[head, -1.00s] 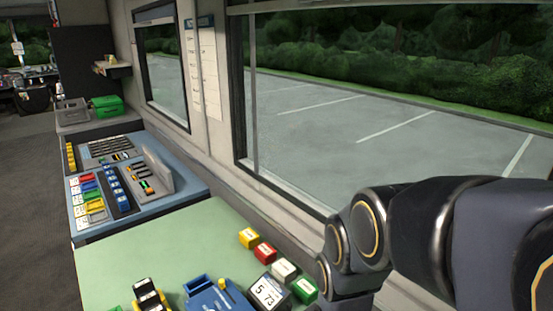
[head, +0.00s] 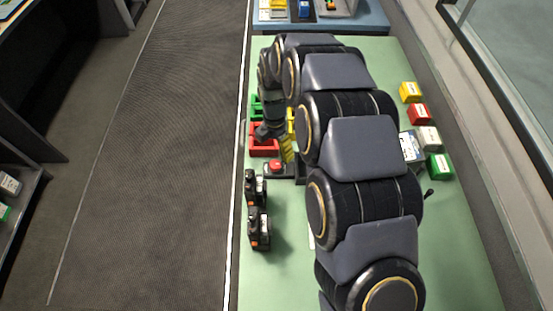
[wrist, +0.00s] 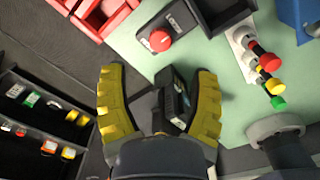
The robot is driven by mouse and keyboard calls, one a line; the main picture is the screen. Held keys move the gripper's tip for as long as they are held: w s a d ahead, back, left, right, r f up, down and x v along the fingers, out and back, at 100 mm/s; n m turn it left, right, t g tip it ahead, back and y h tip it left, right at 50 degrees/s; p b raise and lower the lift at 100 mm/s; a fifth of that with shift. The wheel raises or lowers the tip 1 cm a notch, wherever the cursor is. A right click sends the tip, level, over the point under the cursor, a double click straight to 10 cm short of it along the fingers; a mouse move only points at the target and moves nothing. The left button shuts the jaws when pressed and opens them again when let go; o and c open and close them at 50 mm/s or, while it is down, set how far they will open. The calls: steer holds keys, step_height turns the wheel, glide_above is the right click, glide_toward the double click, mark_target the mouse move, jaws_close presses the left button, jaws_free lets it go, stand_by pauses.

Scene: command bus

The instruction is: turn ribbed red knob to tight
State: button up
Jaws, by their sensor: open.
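The red knob (wrist: 160,40) sits on a dark control box with white labels, at the upper middle of the wrist view. In the head view the red knob (head: 276,166) is on the green table, left of my arm. I cannot read the labels or make out the ribs. My gripper (wrist: 160,72) is open, its yellow fingers apart, with the knob beyond the fingertips and not between them. In the head view my gripper (head: 289,150) is partly hidden by my arm, close to the knob.
A black handset (wrist: 172,98) shows between the fingers, apparently below them. Handsets (head: 258,228) stand near the left edge of the green table (head: 285,270). A red bin (head: 264,148) lies behind the knob. Red, yellow and green buttons (wrist: 270,88) stand right of the knob.

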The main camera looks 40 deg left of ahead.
mark_target(275, 164)
step_height(275, 164, down, 8)
steer(key=shift+r, duration=0.25)
jaws_close()
